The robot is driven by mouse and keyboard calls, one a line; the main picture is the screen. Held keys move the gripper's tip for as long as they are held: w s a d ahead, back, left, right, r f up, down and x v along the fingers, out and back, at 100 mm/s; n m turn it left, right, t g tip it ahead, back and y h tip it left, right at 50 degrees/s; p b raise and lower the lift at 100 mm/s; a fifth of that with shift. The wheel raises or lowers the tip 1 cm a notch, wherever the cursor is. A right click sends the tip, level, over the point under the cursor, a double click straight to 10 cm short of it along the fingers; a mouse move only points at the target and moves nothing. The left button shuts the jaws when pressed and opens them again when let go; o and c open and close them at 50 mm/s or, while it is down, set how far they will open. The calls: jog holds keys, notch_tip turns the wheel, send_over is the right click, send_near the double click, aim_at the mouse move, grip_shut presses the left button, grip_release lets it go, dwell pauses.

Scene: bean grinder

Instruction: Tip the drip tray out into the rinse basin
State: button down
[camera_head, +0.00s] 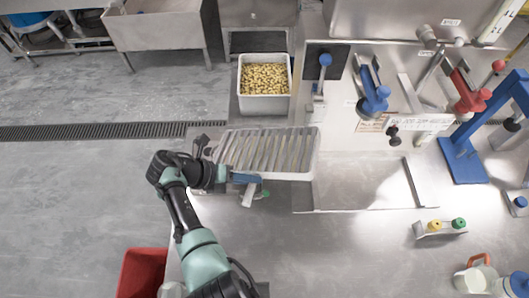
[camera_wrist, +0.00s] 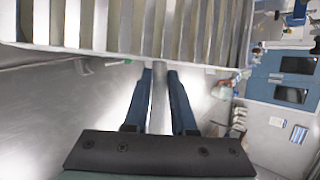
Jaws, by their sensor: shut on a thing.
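The drip tray (camera_head: 268,150) is a wide metal tray with a slatted grate, held at the counter's left part in the head view. Its slats fill the top of the wrist view (camera_wrist: 130,24). My gripper (camera_wrist: 158,85) is shut on the tray's bar-like handle (camera_wrist: 158,103), with a blue finger on each side. In the head view my gripper (camera_head: 245,180) is at the tray's near edge, partly hidden by the tray and my wrist. A steel basin (camera_head: 155,30) stands at the upper left, across the floor; I cannot tell if it is the rinse basin.
A white bin of yellowish beans (camera_head: 265,80) stands just beyond the tray. Blue and red levers (camera_head: 375,95) and a blue stand (camera_head: 465,160) are to the right. A red bin (camera_head: 142,272) is at the lower left. The floor at left is open.

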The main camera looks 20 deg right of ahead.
jog(key=shift+b, duration=0.35)
dwell(0.3)
jog(key=shift+h+b, duration=0.6)
jog(key=shift+b, duration=0.25)
jog(key=shift+r+g, duration=0.1)
jog(key=shift+g, duration=0.2)
jog(key=shift+w+a+r, duration=0.15)
jog(key=shift+a+r, duration=0.1)
jog(key=shift+r, duration=0.1)
jog(key=shift+f, duration=0.15)
jog(key=shift+n+g+h+b, duration=0.35)
jog(key=shift+h+b, duration=0.45)
jog(key=shift+b, duration=0.45)
jog(key=shift+r, duration=0.2)
jog(key=shift+w+a+r, duration=0.2)
jog(key=shift+a+r, duration=0.05)
jog(key=shift+r, duration=0.15)
